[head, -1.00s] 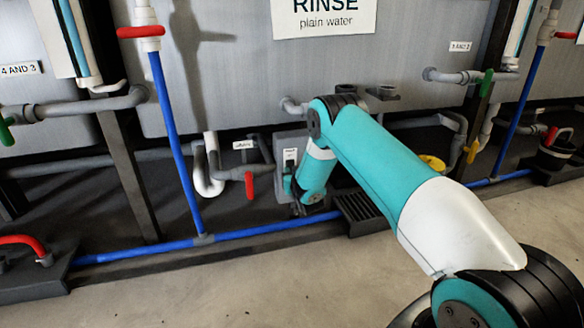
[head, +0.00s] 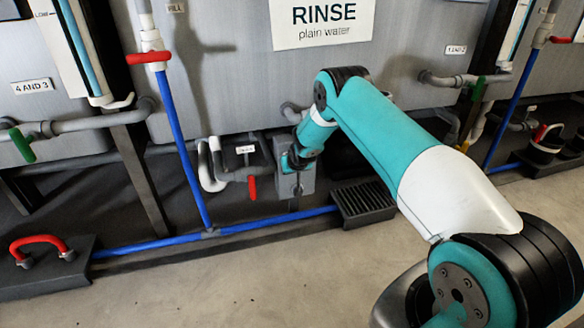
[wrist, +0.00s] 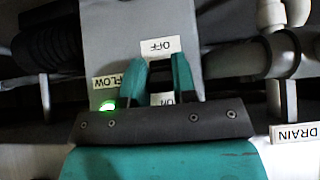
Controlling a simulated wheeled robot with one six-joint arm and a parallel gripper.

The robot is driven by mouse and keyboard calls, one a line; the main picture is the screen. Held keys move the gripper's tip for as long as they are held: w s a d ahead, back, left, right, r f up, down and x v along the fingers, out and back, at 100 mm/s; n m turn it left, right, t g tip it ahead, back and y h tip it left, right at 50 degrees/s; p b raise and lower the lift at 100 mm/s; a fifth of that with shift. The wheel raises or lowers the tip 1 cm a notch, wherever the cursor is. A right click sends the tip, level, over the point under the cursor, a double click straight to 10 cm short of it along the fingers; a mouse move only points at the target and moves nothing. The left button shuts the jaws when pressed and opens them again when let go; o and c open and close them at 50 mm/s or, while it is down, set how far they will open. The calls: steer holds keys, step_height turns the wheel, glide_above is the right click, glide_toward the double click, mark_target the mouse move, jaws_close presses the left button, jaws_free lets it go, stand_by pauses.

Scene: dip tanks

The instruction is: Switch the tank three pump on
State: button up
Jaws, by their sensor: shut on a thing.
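The pump box (head: 306,182) is a grey box low in front of the rinse tank in the head view. My gripper (head: 290,160) is at its front and hides much of it. In the wrist view the box's grey face (wrist: 120,45) shows upside down, with an OFF label (wrist: 160,47), an ON label (wrist: 162,99) and a FLOW label (wrist: 118,81). A green lamp (wrist: 107,105) glows beside FLOW. My gripper (wrist: 161,68) is shut on a switch lever between OFF and ON. The lever is mostly hidden, so its exact position cannot be told.
The RINSE tank (head: 240,85) stands behind. A red-handled valve (head: 252,187) is left of the box, and a black floor grate (head: 362,200) is right of it. A blue pipe (head: 270,224) runs along the floor edge. The front floor (head: 240,285) is clear.

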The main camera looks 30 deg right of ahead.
steer(key=shift+w+r+g, duration=0.1)
steer(key=shift+r+g, duration=0.1)
steer(key=shift+g, duration=0.3)
steer(key=o, duration=0.9)
steer(key=p+v, duration=0.2)
steer(key=v, duration=0.3)
steer(key=p+v, duration=0.3)
steer(key=v, duration=0.3)
steer(key=p+v, duration=0.2)
steer(key=v, duration=0.4)
steer(key=shift+d+r+p, duration=0.2)
steer(key=shift+d+p, duration=0.05)
steer(key=shift+p, duration=0.05)
